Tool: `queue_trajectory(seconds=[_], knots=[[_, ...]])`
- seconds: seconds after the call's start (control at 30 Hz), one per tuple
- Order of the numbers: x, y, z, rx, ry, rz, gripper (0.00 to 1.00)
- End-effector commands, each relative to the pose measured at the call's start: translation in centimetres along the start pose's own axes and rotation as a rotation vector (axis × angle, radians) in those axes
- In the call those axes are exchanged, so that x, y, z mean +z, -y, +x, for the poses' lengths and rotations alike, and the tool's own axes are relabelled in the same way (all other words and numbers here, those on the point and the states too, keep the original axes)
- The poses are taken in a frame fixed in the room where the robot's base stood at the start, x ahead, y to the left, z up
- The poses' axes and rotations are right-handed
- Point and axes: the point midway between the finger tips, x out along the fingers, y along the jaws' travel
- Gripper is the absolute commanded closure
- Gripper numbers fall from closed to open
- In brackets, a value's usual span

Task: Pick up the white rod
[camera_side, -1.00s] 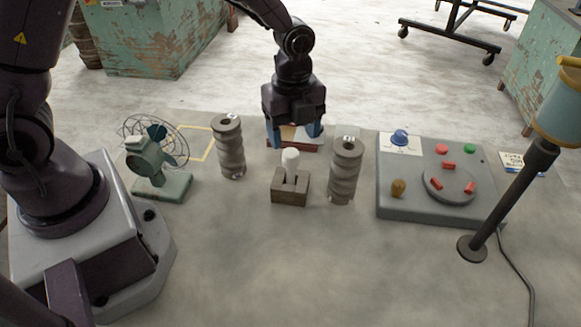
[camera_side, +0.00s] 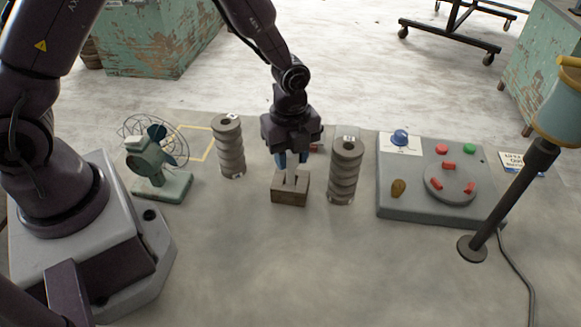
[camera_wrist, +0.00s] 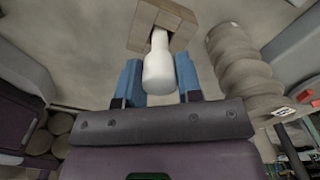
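The white rod (camera_wrist: 158,70) stands in the slot of a brown wooden block (camera_side: 290,190); its wide rounded top faces the wrist camera and its thinner part runs into the block (camera_wrist: 172,22). My gripper (camera_side: 292,158) is directly above the block. Its two blue fingers stand on either side of the rod's wide top, close against it, and look shut on it. In the side view my gripper hides most of the rod, and only a short pale part (camera_side: 291,175) shows below and between the fingers.
Stacks of grey-brown discs stand close on both sides, one left (camera_side: 229,148) and one nearer on the right (camera_side: 345,172). A green fan (camera_side: 158,165) is farther left. A grey panel with coloured knobs (camera_side: 400,208) lies right. The front tabletop is clear.

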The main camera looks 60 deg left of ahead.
Motion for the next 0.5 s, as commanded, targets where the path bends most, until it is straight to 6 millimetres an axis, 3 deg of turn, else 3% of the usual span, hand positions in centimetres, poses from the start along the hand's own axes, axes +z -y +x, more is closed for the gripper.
queue_trajectory(seconds=[0.3,0.5], knots=[[0.0,0.0,-0.2,-0.001,0.000,0.000,0.91],[0.0,0.1,-3.0,-0.006,0.000,0.000,0.91]])
